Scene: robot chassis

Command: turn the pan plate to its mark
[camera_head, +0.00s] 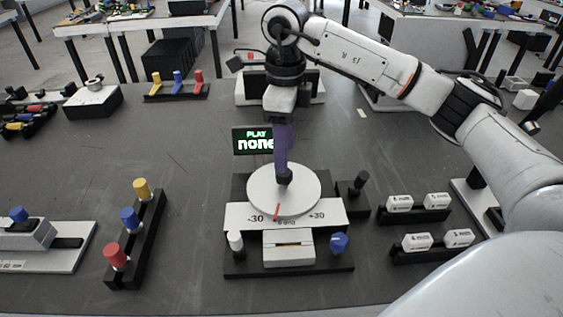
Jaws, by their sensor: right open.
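The pan plate (300,196) is a round white disc on a black base in the middle of the table. A red pointer (277,211) at its front edge lies over a white scale strip (325,213) printed with -30 at left and +30 at right. The pointer sits between the -30 and the middle of the strip. My left gripper is not in view.
A white knob (235,242), a blue knob (339,243) and a black lever (358,184) surround the plate. A rack of coloured pegs (130,217) stands left, and white blocks (417,242) sit in holders right.

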